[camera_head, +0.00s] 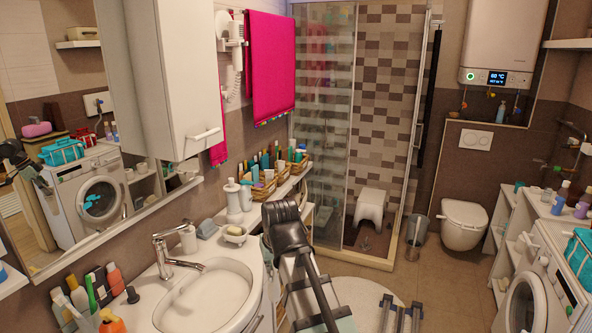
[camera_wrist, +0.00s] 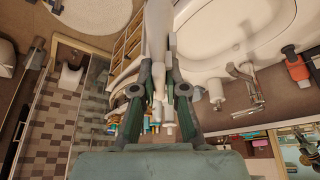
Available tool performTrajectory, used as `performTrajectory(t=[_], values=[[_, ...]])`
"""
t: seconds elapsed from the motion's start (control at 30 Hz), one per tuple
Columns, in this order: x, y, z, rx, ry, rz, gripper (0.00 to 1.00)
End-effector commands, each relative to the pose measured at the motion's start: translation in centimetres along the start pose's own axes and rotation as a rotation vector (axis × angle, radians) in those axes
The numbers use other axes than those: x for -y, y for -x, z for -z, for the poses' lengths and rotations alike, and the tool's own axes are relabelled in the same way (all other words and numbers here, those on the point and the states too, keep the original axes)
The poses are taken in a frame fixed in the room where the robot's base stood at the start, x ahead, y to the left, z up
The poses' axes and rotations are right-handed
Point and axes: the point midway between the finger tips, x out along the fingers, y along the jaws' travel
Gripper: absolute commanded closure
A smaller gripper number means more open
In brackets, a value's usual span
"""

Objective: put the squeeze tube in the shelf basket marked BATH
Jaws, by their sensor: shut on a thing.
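In the wrist view my gripper (camera_wrist: 159,78) is shut on a pale, long thing that looks like the squeeze tube (camera_wrist: 158,28). The tube sits between the two dark fingers and reaches past their tips. In the head view my dark arm end (camera_head: 287,228) is over the space right of the sink; the fingers and the tube cannot be made out there. Wicker baskets stand on the wall shelf, a nearer one (camera_head: 263,191) and a farther one (camera_head: 299,166), both with bottles inside. No BATH marking is readable. Wicker fronts (camera_wrist: 126,47) show beside the tube in the wrist view.
The sink (camera_head: 205,297) with its tap (camera_head: 170,255) lies left of my arm. A white dispenser (camera_head: 233,201) and a soap dish (camera_head: 234,234) stand between sink and baskets. A mirror cabinet (camera_head: 185,80) hangs above. The floor toward the toilet (camera_head: 463,221) is mostly clear.

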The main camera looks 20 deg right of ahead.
Motion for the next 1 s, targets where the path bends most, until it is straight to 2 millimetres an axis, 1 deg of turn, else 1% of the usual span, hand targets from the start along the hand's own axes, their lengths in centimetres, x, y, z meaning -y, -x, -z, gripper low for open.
performTrajectory(t=[0.17,0.27,0.6,0.8,0.83,1.0], values=[[0.0,-0.1,-0.1,0.000,0.000,0.000,1.00],[0.0,0.2,-0.6,0.000,0.000,0.000,1.00],[0.0,2.1,-4.8,0.000,0.000,0.000,1.00],[0.0,2.9,-7.2,-0.001,0.000,0.000,1.00],[0.0,2.3,-7.2,-0.002,0.000,0.000,1.00],[0.0,2.5,-8.0,-0.004,0.000,0.000,1.00]])
